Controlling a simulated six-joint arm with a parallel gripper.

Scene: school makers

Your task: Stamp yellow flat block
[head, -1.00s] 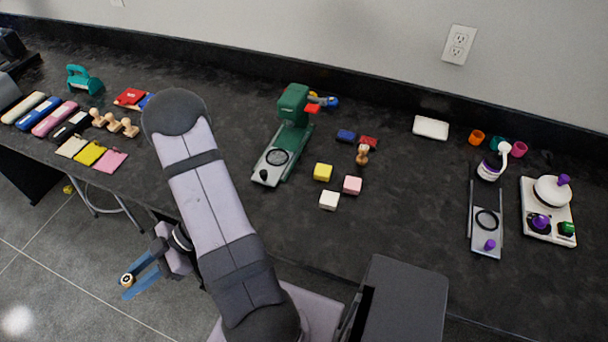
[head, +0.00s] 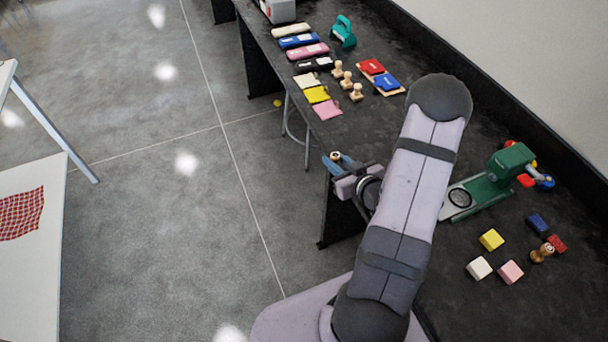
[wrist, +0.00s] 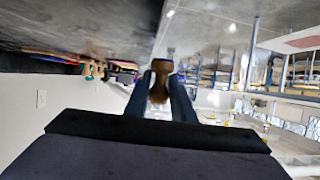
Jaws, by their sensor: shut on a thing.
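My gripper (head: 340,162) is shut on a wooden stamp (head: 335,156), beyond the table's front edge and over the floor side. The stamp also shows between my fingers in the wrist view (wrist: 161,70), its brown end toward the camera. The yellow flat block (head: 317,95) lies on the black table at the far left end, between a cream flat block (head: 306,80) and a pink flat block (head: 328,110). My gripper is apart from it, nearer the camera. The stamp's printing face cannot be made out.
Several wooden stamps (head: 347,79) stand right of the flat blocks. Several ink pads (head: 308,51) lie behind them. A tray with red and blue pads (head: 381,78) is nearby. A green press (head: 497,180) and small cubes (head: 491,240) stand right of my arm. A white table (head: 30,270) is at far left.

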